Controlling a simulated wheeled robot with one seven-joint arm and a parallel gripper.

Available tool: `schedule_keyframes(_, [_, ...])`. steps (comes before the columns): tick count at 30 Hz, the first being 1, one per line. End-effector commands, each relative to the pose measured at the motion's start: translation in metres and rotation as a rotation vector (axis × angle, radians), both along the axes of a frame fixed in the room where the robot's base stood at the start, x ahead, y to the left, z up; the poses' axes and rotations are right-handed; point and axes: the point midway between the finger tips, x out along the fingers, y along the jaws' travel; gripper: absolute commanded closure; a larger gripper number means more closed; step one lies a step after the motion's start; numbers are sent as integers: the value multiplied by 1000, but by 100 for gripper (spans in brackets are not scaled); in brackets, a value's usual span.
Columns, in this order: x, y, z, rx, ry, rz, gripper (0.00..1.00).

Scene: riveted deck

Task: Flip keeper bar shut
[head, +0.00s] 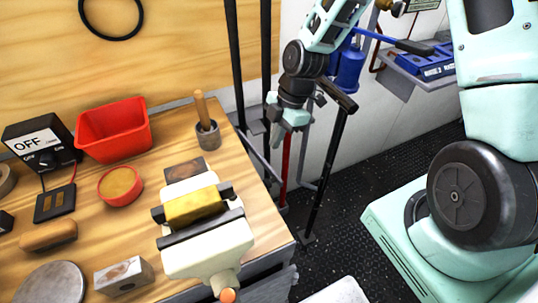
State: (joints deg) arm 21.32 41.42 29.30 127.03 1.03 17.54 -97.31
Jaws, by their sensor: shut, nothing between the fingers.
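My gripper (275,134) is shut and empty. It hangs pointing down just past the right edge of the wooden bench, in front of the tall black poles. Below and behind it are a red pole (287,155) and a grey metal frame (258,155) low against the wall. A black post with a slanted top piece (337,94) stands to the right of my gripper. I cannot tell for sure which of these bars is the keeper bar, nor whether it is open or shut. The wrist partly hides that area.
A vise (205,247) holding a yellow block (196,205) stands at the bench's front right. A pestle in a cup (207,135), red bin (115,130), red bowl (120,186) and switch box (40,143) are on the bench. A blue rack (425,64) is on the wall. Dark deck lies right.

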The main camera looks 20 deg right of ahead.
Motion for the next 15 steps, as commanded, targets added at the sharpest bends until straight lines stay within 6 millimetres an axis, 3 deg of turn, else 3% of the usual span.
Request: schedule_keyframes(15, [-4,27,-76,1,3,1,100])
